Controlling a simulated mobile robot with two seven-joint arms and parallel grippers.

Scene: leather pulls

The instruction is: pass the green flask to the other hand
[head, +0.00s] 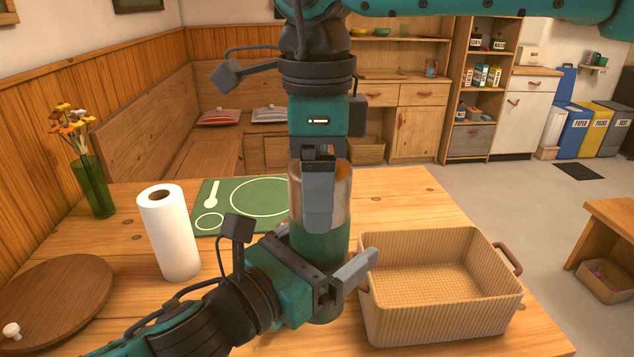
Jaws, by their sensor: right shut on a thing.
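The green flask (318,247), with a copper-coloured upper band, is upright in the middle of the head view. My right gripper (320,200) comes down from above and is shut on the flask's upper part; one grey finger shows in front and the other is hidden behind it. My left gripper (322,255) comes in from the lower left at the flask's lower body. Its fingers are spread, one at each side of the flask. Its palm hides part of the lower body, and I cannot tell whether the base touches the table.
A ribbed tan basket (440,318) stands close on the right. A paper towel roll (170,235), a round wooden board (60,300) and a green vase of flowers (93,187) stand on the left. A green placemat (222,190) lies behind the flask.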

